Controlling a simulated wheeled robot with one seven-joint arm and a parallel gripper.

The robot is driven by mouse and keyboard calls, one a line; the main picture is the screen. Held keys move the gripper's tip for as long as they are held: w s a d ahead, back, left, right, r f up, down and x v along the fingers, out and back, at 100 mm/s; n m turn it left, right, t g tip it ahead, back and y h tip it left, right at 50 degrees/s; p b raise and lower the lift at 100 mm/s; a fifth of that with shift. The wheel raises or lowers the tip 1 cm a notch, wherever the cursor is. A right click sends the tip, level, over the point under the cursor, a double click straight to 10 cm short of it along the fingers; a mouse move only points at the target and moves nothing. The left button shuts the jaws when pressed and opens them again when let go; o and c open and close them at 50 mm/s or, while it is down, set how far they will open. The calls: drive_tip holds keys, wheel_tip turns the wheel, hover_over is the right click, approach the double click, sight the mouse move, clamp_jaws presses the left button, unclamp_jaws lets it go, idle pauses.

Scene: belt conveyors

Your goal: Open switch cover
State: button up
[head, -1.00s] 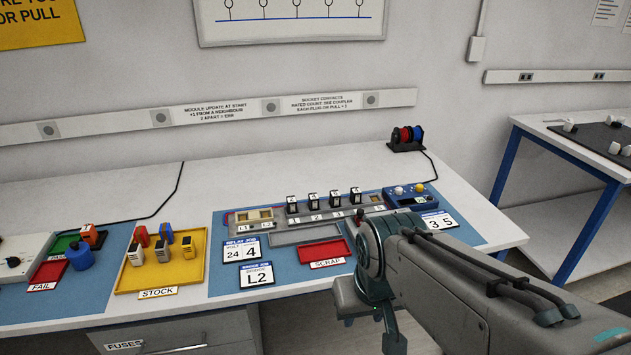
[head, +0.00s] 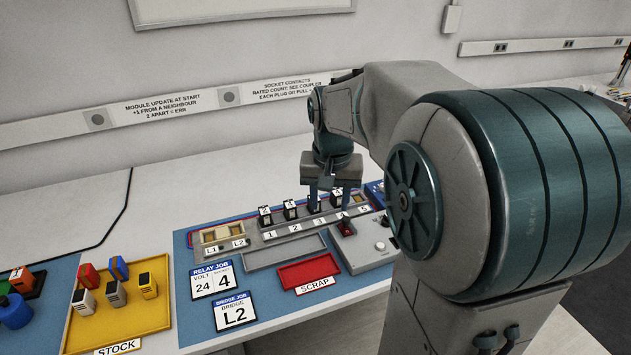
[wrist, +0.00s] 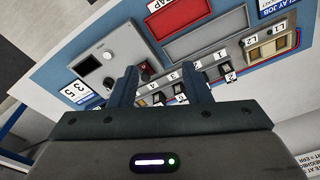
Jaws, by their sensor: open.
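A small dark-and-red piece (head: 346,228), which looks like the switch with its cover, sits on the grey control box (head: 366,250) at the front of the blue mat. In the wrist view the same piece (wrist: 146,71) lies between my finger tips and beyond them. Whether the cover is up or down is too small to tell. My gripper (head: 332,203) points down over the numbered socket rail (head: 283,237), behind the control box. Its fingers are apart with nothing held. They partly hide the black relays around sockets 3 and 4.
Black relays (head: 265,216) stand upright in the rail, close to my fingers. A red scrap tray (head: 308,271) and an empty grey tray (head: 284,252) lie in front. A yellow stock tray (head: 120,326) with several blocks stands at the left. The back of the bench is clear.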

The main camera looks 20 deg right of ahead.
sight(347, 219)
drive_tip(key=w+d+f+m+g, duration=0.1)
drive_tip(key=w+d+f+m, duration=0.25)
drive_tip(key=w+d, duration=0.65)
drive_tip(key=shift+m, duration=0.25)
drive_tip(key=f, duration=0.9)
drive_tip(key=f+p, duration=0.1)
drive_tip(key=f, duration=0.3)
drive_tip(key=shift+w+a+f, duration=0.15)
drive_tip(key=shift+w+a, duration=0.15)
drive_tip(key=shift+w, duration=0.1)
clamp_jaws()
drive_tip(key=shift+s+d, duration=0.1)
